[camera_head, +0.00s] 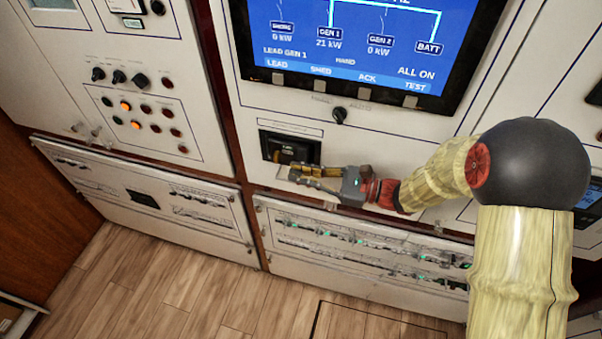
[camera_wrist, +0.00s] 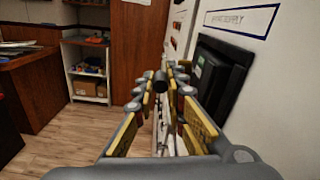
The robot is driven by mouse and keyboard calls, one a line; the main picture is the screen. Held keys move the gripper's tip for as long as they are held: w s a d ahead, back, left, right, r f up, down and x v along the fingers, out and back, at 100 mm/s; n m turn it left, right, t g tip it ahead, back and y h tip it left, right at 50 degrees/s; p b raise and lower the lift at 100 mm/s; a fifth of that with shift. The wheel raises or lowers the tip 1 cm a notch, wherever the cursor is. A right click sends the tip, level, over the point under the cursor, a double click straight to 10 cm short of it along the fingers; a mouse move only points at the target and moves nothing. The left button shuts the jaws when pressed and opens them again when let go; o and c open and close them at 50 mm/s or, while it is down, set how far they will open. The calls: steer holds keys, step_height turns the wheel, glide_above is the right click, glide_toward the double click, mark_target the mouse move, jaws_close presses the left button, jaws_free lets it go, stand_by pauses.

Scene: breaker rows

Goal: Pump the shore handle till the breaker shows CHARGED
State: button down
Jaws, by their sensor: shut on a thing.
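The shore breaker (camera_head: 290,148) is a black unit in a recess below the screen. In the wrist view its black body (camera_wrist: 222,72) stands out from the panel at right, under a label ending in "SUPPLY" (camera_wrist: 240,18). My gripper (camera_head: 293,172) is at the breaker's lower front, reaching in from the right. In the wrist view its fingers (camera_wrist: 161,88) are shut on the dark end of the shore handle (camera_wrist: 160,77). The rest of the handle is mostly hidden by the fingers. A small pale green marking (camera_wrist: 199,66) shows on the breaker's face, too small to read.
A lit screen (camera_head: 350,40) sits above the breaker, with a black knob (camera_head: 339,115) between. Lower panels with breaker rows (camera_head: 350,250) lie below. A control panel with lamps (camera_head: 135,115) is at left. The wooden floor (camera_head: 170,285) in front is clear.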

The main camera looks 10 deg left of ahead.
steer(key=shift+s+f+n+b, duration=0.2)
steer(key=shift+f+n+b, duration=0.5)
steer(key=shift+n, duration=0.3)
steer(key=shift+r, duration=0.1)
steer(key=c, duration=1.9)
jaws_free()
steer(key=shift+o, duration=0.5)
steer(key=d, duration=1.2)
steer(key=shift+s, duration=0.4)
